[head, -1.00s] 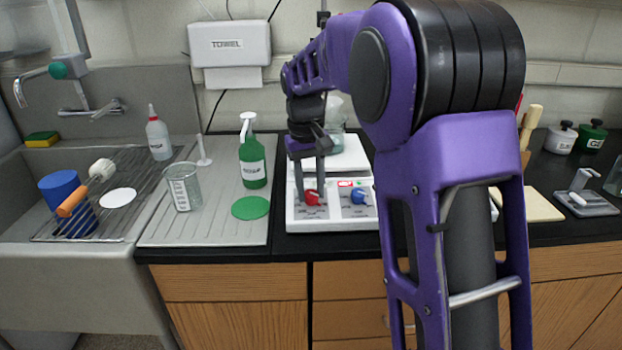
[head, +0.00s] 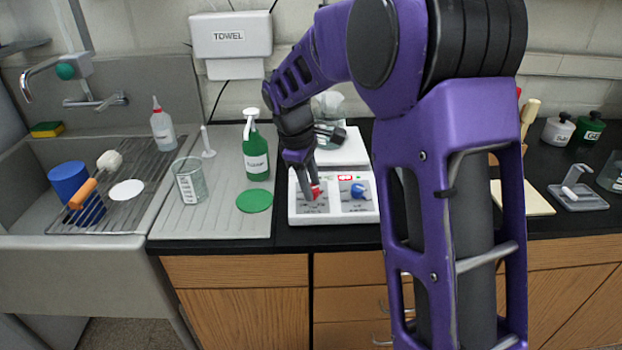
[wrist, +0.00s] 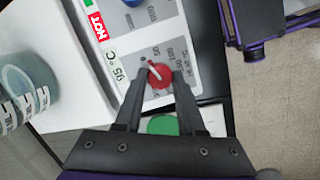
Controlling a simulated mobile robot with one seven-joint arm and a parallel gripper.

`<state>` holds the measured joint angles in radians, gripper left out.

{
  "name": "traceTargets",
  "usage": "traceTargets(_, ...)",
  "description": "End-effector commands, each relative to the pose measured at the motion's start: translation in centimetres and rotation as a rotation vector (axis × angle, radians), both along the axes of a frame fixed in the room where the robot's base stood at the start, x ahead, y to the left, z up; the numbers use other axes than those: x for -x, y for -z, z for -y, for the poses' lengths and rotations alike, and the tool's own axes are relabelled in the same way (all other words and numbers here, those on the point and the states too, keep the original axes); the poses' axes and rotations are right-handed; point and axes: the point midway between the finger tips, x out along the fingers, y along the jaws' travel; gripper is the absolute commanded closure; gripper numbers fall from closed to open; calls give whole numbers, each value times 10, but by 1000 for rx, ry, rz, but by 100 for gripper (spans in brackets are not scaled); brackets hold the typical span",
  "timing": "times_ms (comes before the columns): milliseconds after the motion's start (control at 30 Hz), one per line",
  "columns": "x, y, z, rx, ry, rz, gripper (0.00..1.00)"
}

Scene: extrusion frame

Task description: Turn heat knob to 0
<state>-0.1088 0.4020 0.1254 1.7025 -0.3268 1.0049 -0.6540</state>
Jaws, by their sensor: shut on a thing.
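The white hotplate (head: 348,214) stands on the black counter, and its front panel carries a red knob and a blue knob. The red knob (head: 314,191) is at the panel's left; it also shows in the wrist view (wrist: 160,75), with a white pointer line and printed marks around it. My gripper (head: 309,188) reaches down to the panel from above, its two fingers shut on the red knob, one on each side. In the wrist view the display reads 95 °C beside a red HOT label (wrist: 97,25). The blue knob (head: 358,190) is to the right, untouched.
A glass beaker (wrist: 28,85) stands on the hotplate's top.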

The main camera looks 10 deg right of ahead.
Motion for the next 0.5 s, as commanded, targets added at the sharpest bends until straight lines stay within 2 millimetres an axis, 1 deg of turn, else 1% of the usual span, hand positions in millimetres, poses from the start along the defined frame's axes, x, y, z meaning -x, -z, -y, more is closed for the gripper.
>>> traceTargets(200, 0, -1, -1, 20, -101, 1, 100)
traceTargets(500, 0, -1, -1, 32, -157, 0, 100)
